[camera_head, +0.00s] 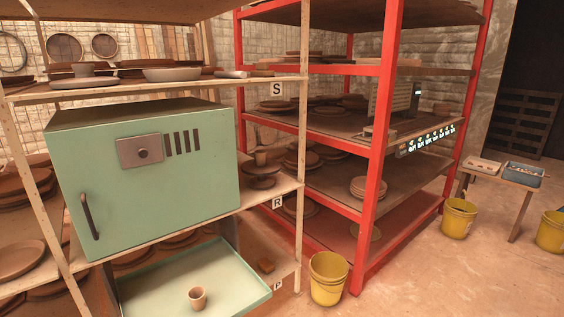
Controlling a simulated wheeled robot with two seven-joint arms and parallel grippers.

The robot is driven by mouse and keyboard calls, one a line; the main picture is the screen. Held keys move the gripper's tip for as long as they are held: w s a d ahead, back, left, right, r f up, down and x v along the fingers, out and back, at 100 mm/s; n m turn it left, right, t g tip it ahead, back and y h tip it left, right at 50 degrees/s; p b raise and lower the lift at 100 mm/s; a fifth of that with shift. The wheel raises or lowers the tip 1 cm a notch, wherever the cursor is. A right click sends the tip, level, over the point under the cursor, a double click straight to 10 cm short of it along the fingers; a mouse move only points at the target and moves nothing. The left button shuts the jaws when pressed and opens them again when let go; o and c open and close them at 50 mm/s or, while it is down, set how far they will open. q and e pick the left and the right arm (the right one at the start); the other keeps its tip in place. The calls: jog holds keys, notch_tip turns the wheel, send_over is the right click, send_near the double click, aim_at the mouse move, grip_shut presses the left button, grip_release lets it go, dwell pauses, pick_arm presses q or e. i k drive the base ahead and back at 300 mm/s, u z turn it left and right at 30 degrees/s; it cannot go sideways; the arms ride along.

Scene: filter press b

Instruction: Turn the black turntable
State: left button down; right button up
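A dark round disc on a short foot, which looks like the turntable (262,182), stands on the wooden shelf marked R, just right of the green cabinet. A small brown cup (260,158) is at the disc, seemingly on top of it. The disc looks dark brown to black in this light. Neither of my grippers shows in the head view.
The green cabinet (160,200) with a dark handle fills the left shelf. A pale green tray (185,285) with a small cup (197,298) juts out below. A red rack (380,150) and a yellow bucket (328,278) stand right.

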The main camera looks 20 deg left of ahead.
aim_at(273, 167)
jog(key=z, duration=0.65)
jog(key=i, duration=1.3)
jog(key=z, duration=0.5)
jog(key=i, duration=1.3)
jog(key=u, duration=0.3)
